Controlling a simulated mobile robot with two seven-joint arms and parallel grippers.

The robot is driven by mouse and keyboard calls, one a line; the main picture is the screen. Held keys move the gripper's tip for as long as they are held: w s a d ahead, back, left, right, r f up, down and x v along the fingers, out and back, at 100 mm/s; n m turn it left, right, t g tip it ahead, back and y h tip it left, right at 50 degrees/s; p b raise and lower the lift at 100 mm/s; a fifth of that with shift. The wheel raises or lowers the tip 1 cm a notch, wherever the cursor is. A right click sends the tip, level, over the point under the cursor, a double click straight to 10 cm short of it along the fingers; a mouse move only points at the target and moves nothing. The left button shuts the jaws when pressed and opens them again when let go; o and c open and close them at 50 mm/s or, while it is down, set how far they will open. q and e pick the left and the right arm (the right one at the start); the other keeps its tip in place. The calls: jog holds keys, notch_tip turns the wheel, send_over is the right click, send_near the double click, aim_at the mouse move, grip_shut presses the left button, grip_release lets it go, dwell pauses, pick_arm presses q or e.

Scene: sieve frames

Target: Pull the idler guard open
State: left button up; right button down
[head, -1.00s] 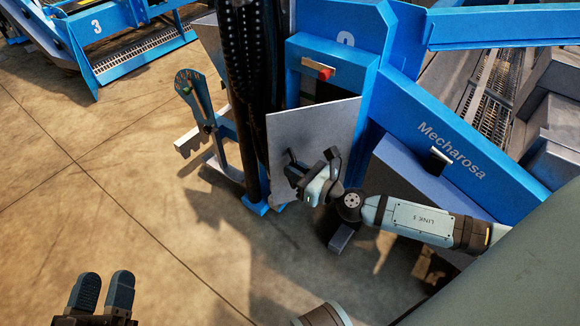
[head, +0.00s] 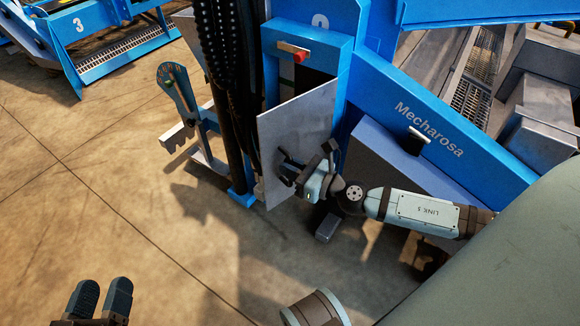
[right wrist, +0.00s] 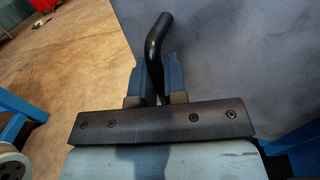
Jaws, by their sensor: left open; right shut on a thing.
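The idler guard (head: 290,115) is a flat grey panel on the blue machine's frame in the head view. It stands swung out at an angle, partly open, with its left edge away from the frame. My right gripper (head: 289,168) is at the panel's lower part, shut on its black handle. In the right wrist view the bent black handle (right wrist: 157,42) rises between the fingers of the right gripper (right wrist: 160,82), with the grey guard (right wrist: 235,60) behind it. My left gripper (head: 101,300) is open and empty over the floor at lower left.
A red-ended switch (head: 299,56) sits on the blue frame (head: 340,62) above the guard. Black hoses and a column (head: 225,100) stand just left of the guard. A lever with a slotted plate (head: 176,88) is further left. Floor at lower left is clear.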

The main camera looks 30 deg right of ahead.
jog(key=c, duration=1.2)
grip_release()
pick_arm(q)
jog(key=shift+w+a+f+m+b, duration=0.15)
jog(key=shift+w+f+m+b, duration=0.25)
jog(key=shift+f+b, duration=0.55)
jog(key=shift+w+a+f+m+b, duration=0.2)
jog(key=shift+f+m+b, duration=0.25)
jog(key=shift+b, duration=0.85)
pick_arm(e)
jog(key=v, duration=1.3)
jog(key=shift+s+d, duration=0.2)
jog(key=shift+s, duration=0.2)
